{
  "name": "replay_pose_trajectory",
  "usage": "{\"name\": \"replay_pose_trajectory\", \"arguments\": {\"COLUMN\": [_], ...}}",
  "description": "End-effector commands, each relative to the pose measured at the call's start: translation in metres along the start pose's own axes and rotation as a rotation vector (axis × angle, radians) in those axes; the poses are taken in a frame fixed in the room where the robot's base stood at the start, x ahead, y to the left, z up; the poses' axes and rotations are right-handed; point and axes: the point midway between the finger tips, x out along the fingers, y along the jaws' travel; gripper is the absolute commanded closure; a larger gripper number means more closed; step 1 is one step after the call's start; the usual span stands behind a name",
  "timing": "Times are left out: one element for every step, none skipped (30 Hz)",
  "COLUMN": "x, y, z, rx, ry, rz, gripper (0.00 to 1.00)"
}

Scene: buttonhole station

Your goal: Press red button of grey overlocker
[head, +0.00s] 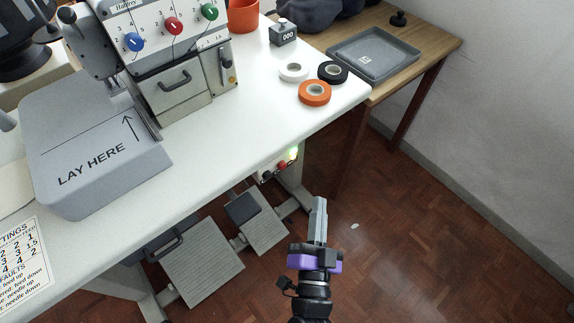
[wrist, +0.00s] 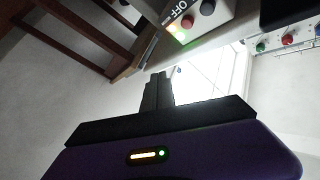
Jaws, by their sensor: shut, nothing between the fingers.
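The grey overlocker (head: 95,150) stands on the white table, with "LAY HERE" on its flat top. A switch box (head: 262,177) with a red button (head: 282,165) and a lit green lamp (head: 294,153) hangs under the table's front edge. My gripper (head: 319,202) is shut and empty, to the lower right of the box in the head view. Its fingers (wrist: 158,78) point up below the box in the wrist view, apart from it.
The overlocker also has a red dial (head: 173,26) between a blue dial (head: 134,42) and a green dial (head: 209,12). Pedals (head: 203,275) sit on the floor below the table. A wooden side table (head: 435,45) with a grey tray (head: 345,52) stands at the right. Floor right of my gripper is open.

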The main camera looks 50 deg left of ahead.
Motion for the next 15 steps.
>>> {"name": "replay_pose_trajectory", "arguments": {"x": [0.001,0.001,0.002,0.004,0.005,0.007,0.009,0.012,0.015,0.018,0.021,0.025,0.028,0.03,0.034], "y": [-0.001,-0.001,-0.002,-0.003,-0.004,-0.006,-0.008,-0.01,-0.013,-0.015,-0.017,-0.02,-0.022,-0.024,-0.027], "z": [0.0,0.0,0.001,0.002,0.003,0.004,0.005,0.007,0.009,0.012,0.014,0.016,0.018,0.021,0.024], "rx": [0.0,0.0,0.0,0.0,0.0,0.0,0.001,0.001,0.001,0.0,0.001,0.001,0.0,0.001,0.001], "ry": [0.0,0.0,0.0,0.0,0.0,0.0,0.0,-0.001,-0.001,-0.001,-0.001,0.0,-0.001,-0.002,-0.001], "rz": [0.0,-0.001,-0.001,-0.001,-0.001,-0.002,-0.002,-0.002,-0.003,-0.003,-0.003,-0.003,-0.003,-0.003,-0.003], "gripper": [1.0,1.0,1.0,1.0,1.0,1.0,1.0,1.0,1.0,1.0,1.0,1.0,1.0,1.0,1.0]}}
